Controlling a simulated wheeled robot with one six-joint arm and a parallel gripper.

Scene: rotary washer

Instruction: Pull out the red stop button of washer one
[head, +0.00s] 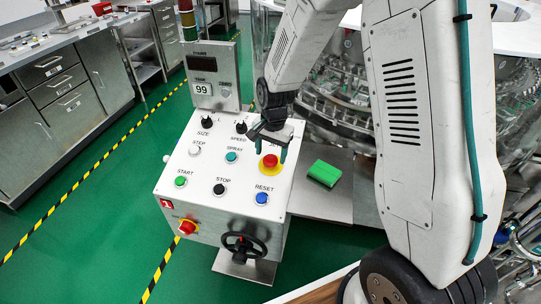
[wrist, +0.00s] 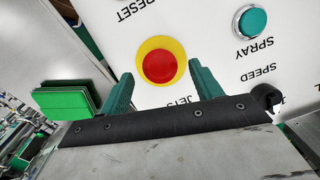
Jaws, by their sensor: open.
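The red stop button (head: 270,161) sits on a yellow disc at the right side of the white sloping panel top (head: 212,175). In the wrist view the red button (wrist: 159,66) shows between the two green fingers. My gripper (head: 270,149) is open, with one finger on each side of the button and nothing held. In the head view the fingers hang over the button's far part. Whether they touch the button or its disc, I cannot tell. A label that shows no clear washer number is beside the button, partly hidden.
A blue RESET button (head: 262,198), a teal SPRAY button (head: 231,156) and black knobs (head: 206,122) are close by. A green block (head: 324,173) lies on a grey plate at right.

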